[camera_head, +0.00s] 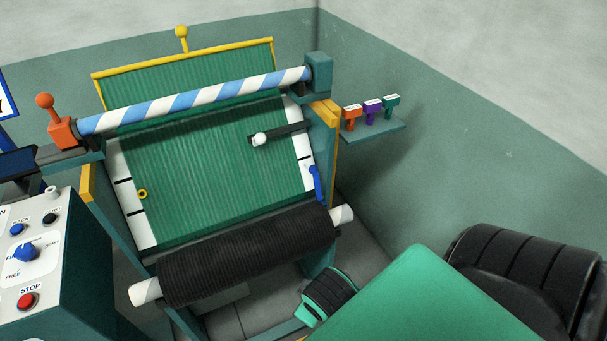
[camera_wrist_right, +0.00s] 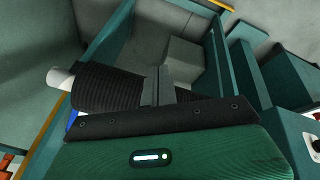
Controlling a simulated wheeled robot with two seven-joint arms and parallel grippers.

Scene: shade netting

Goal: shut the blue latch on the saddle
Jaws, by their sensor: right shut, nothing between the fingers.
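The blue latch (camera_head: 317,187) stands upright on the right side frame, just above and left of the white right shaft end (camera_head: 343,214) of the dark ribbed roller (camera_head: 245,258). The saddle under that shaft end cannot be made out. In the right wrist view a blue strip (camera_wrist_right: 72,118), probably the latch, shows at the left, partly hidden by my gripper body. My right gripper (camera_wrist_right: 158,85) is shut and empty, its fingers seen in front of the roller (camera_wrist_right: 105,88). In the head view its fingertips are hidden. My left gripper is not in view.
A green netting panel (camera_head: 210,170) fills the frame behind the roller. A striped bar (camera_head: 195,100) crosses above it. A control box (camera_head: 35,250) with buttons stands at the left. A small shelf (camera_head: 375,132) with coloured tags hangs on the right wall.

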